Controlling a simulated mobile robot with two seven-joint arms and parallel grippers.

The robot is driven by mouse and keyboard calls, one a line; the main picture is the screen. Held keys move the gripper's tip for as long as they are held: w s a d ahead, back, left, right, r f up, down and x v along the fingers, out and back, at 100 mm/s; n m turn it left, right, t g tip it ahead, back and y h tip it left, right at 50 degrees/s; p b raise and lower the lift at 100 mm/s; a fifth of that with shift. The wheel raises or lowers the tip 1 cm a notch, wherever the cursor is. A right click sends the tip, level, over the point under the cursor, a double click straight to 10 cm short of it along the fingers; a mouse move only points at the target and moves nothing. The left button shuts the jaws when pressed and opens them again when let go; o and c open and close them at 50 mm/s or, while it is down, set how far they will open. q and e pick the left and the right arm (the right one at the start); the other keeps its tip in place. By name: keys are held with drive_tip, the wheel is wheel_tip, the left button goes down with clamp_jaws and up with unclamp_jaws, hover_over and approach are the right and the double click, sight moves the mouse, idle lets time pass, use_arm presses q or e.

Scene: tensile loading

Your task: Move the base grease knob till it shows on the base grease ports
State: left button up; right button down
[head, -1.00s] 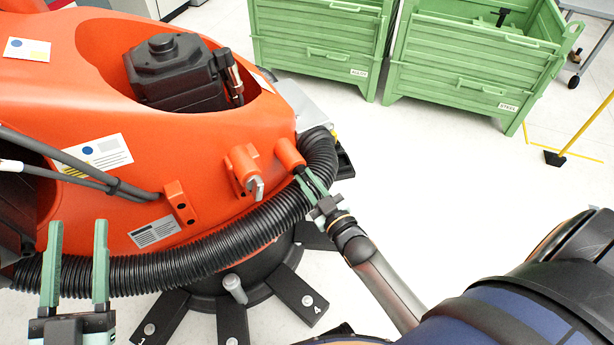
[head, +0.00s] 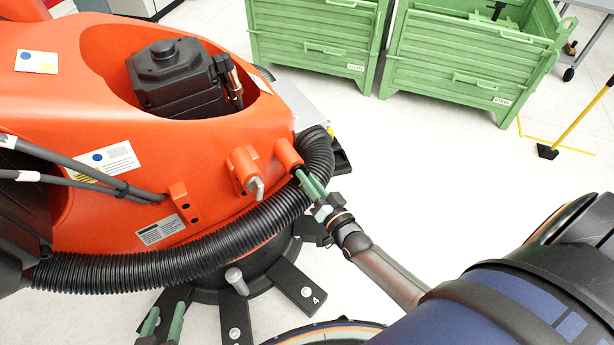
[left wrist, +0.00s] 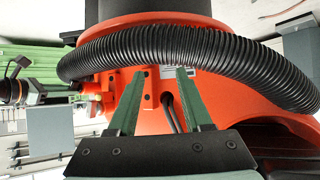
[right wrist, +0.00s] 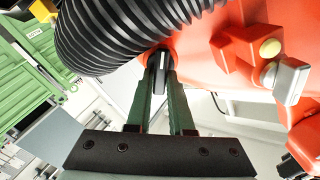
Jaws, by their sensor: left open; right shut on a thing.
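The orange machine (head: 60,100) carries a round boss (head: 287,153) at its right end. My right gripper (head: 312,188) is at that boss. Its fingers are shut on a slim dark knob (right wrist: 159,80) with a pale stripe, seen in the right wrist view; I take this for the base grease knob. The fingers hide most of it. Beside it, an orange fitting (head: 242,160) bears a grey lever (head: 256,188). An orange block (head: 182,203) with two dark holes sits further left; I cannot tell whether these are ports. My left gripper (head: 165,315) is open and empty at the bottom edge.
A black corrugated hose (head: 190,262) runs round the machine's front, close to my right gripper. Dark feet (head: 298,292) with bolts spread on the floor below. Two green crates (head: 470,60) stand at the back.

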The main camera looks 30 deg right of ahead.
use_arm(q)
drive_tip(key=shift+s+f+g, duration=0.4)
drive_tip(key=shift+f, duration=0.1)
use_arm(e)
drive_tip(key=shift+m, duration=1)
use_arm(q)
drive_tip(key=shift+f, duration=0.1)
use_arm(e)
drive_tip(key=c, duration=0.8)
unclamp_jaws()
use_arm(q)
drive_tip(key=shift+s+d+f+g+p, duration=0.2)
drive_tip(key=shift+s+g+p, duration=0.1)
drive_tip(key=shift+s+p, duration=0.25)
drive_tip(key=shift+s+d+f+g+p, duration=0.1)
drive_tip(key=shift+s+f+g+p, duration=0.15)
drive_tip(key=shift+s+p, duration=0.2)
use_arm(e)
drive_tip(key=s, duration=1.2)
drive_tip(key=shift+s+d, duration=0.2)
drive_tip(key=shift+s, duration=0.05)
